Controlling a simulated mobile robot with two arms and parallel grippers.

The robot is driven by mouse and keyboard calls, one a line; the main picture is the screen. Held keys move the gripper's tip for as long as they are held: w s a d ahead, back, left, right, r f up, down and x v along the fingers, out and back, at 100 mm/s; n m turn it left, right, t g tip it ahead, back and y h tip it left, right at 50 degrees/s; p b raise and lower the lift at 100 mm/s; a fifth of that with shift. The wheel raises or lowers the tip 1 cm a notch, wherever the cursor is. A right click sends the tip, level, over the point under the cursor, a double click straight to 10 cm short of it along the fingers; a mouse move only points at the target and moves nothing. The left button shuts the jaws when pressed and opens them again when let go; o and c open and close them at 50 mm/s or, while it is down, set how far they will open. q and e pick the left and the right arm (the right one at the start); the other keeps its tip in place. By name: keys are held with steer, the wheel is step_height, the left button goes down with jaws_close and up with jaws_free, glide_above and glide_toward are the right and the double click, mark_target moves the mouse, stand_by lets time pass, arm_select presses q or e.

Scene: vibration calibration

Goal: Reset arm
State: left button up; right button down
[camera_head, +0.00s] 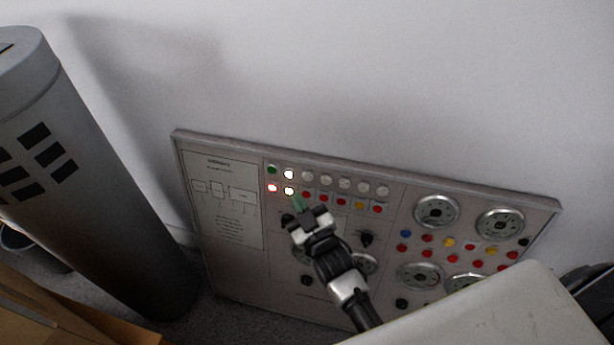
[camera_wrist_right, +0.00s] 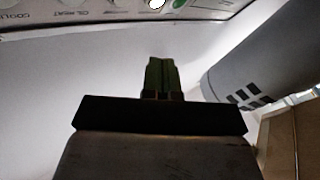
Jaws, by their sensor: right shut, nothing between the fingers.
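My right gripper (camera_head: 298,203) is in front of the control panel (camera_head: 232,262), near the lower row of buttons at the panel's upper left. Its green fingertips are shut with nothing between them; they also show in the right wrist view (camera_wrist_right: 162,75). I cannot tell whether the fingertips touch the panel. A red light (camera_head: 272,188) and two white lights (camera_head: 289,174) glow just up and left of the fingertips. The gripper and arm hide part of the panel's middle. My left gripper is not in view.
A grey cylinder (camera_head: 85,190) with dark square openings stands left of the panel; it also shows in the right wrist view (camera_wrist_right: 250,75). Round dials (camera_head: 436,211) and coloured buttons fill the panel's right side. A brown box (camera_head: 75,315) is at the lower left. The white wall above is bare.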

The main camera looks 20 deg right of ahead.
steer(key=shift+f, duration=0.1)
stand_by(0.4)
steer(key=s+d+f+m+g+p, duration=0.1)
steer(key=s+f+g, duration=0.45)
steer(key=f, duration=0.65)
steer(key=s+d+f+g+p, duration=0.1)
steer(key=s+f+g, duration=0.45)
steer(key=f, duration=0.75)
steer(key=s+d+f+g, duration=0.2)
steer(key=s+f, duration=0.2)
steer(key=s, duration=0.6)
steer(key=s+d+f+m+g+h+p, duration=0.1)
steer(key=s+d+f+g, duration=0.2)
steer(key=s, duration=0.7)
steer(key=s+d+f+m+g+h, duration=0.1)
steer(key=s+d+f+g, duration=0.1)
steer(key=s+f, duration=0.4)
steer(key=s, duration=0.5)
steer(key=shift+d+f+g+p, duration=0.25)
steer(key=shift+f+g+p, duration=0.05)
steer(key=shift+f+p, duration=0.1)
